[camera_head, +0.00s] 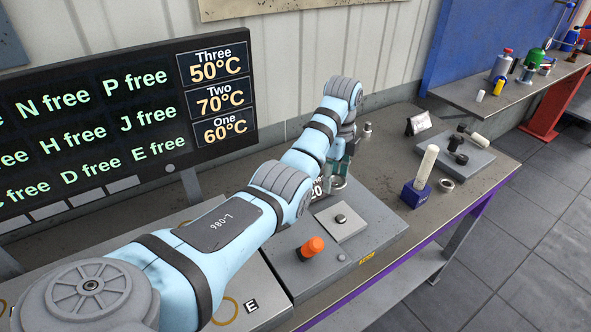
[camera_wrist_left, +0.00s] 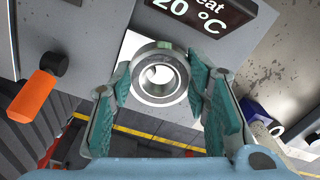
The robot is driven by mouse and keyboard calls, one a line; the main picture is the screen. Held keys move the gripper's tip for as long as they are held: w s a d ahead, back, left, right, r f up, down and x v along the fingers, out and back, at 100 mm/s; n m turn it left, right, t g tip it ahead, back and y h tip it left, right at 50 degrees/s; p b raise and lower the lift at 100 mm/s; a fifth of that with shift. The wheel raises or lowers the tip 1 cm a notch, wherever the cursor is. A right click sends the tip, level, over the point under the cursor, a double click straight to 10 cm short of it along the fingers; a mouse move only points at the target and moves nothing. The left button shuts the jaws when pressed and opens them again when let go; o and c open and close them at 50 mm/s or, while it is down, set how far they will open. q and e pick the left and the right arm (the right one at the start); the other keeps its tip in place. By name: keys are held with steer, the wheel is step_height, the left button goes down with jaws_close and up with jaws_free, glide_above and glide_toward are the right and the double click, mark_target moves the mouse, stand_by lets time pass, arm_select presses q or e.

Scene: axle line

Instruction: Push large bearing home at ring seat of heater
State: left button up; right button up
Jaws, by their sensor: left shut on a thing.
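The large bearing (camera_wrist_left: 143,78) is a shiny steel ring between the teal fingers of my left gripper (camera_wrist_left: 160,88) in the left wrist view. The fingers are shut on its two sides. In the head view my left gripper (camera_head: 336,180) is over the back of the grey heater (camera_head: 375,232), and the arm hides part of it. The heater has a pale square plate (camera_head: 352,225) with a small round steel post (camera_head: 341,219). In the wrist view a bright plate (camera_wrist_left: 130,45) lies behind the bearing. My right gripper is not in view.
To the right are a blue block with a white post (camera_head: 426,165), a loose ring (camera_head: 446,184) and a grey fixture with dark parts (camera_head: 470,155).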

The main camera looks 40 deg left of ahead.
arm_select(q)
steer(key=shift+s+d+f+n+p, duration=0.3)
steer(key=shift+d+f+n+p, duration=0.3)
steer(key=shift+f+n, duration=0.5)
steer(key=shift+s+d+f+n+p, duration=0.4)
steer(key=shift+d+f+n, duration=0.4)
steer(key=shift+n, duration=0.5)
steer(key=shift+s+d+f+n+p, duration=0.2)
steer(key=shift+d+f+n+p, duration=0.35)
steer(key=shift+d+f+n, duration=0.5)
steer(key=shift+a, duration=0.3)
steer(key=shift+r, duration=0.1)
steer(key=shift+r+p, duration=0.1)
steer(key=shift+p, duration=0.65)
steer(key=shift+f, duration=0.25)
